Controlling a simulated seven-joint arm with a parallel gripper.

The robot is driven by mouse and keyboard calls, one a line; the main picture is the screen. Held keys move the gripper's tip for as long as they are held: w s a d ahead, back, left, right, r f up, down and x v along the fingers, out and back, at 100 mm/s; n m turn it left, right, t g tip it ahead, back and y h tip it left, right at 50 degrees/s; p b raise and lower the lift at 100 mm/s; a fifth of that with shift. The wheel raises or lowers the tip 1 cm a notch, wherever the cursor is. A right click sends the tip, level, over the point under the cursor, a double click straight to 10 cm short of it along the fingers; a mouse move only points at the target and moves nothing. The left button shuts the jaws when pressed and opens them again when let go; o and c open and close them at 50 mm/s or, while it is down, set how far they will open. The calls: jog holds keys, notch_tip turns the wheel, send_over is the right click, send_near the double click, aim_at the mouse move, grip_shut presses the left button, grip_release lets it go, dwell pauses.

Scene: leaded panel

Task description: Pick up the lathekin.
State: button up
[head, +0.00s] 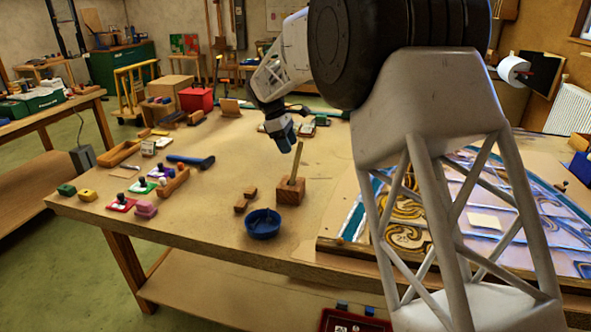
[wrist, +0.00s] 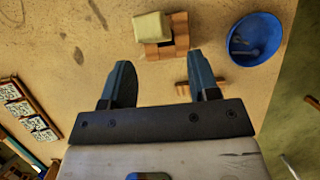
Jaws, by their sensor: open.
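The lathekin looks to be the flat pale wooden stick (head: 297,162) standing upright in a wooden block (head: 290,191) on the table. In the wrist view I see it nearly end-on as a pale piece (wrist: 152,26) over the brick-coloured block (wrist: 181,32). My gripper (head: 284,143) is above the table, just left of the stick's top in the head view. In the wrist view its two blue fingers (wrist: 160,75) are apart with only bare tabletop between them. The stick and block lie beyond the fingertips.
A blue bowl (head: 262,224) with small pieces in it stands near the block. Small wooden pieces (head: 245,199) lie left of the block. The leaded panel (head: 410,212) is at right. A blue-handled tool (head: 190,161) and several stamps lie at left. The table is bare between.

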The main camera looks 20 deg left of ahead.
aim_at(295, 169)
jog(key=shift+f, duration=0.1)
jog(key=shift+x, duration=2.5)
jog(key=shift+d, duration=0.15)
jog(key=shift+c, duration=0.3)
grip_shut()
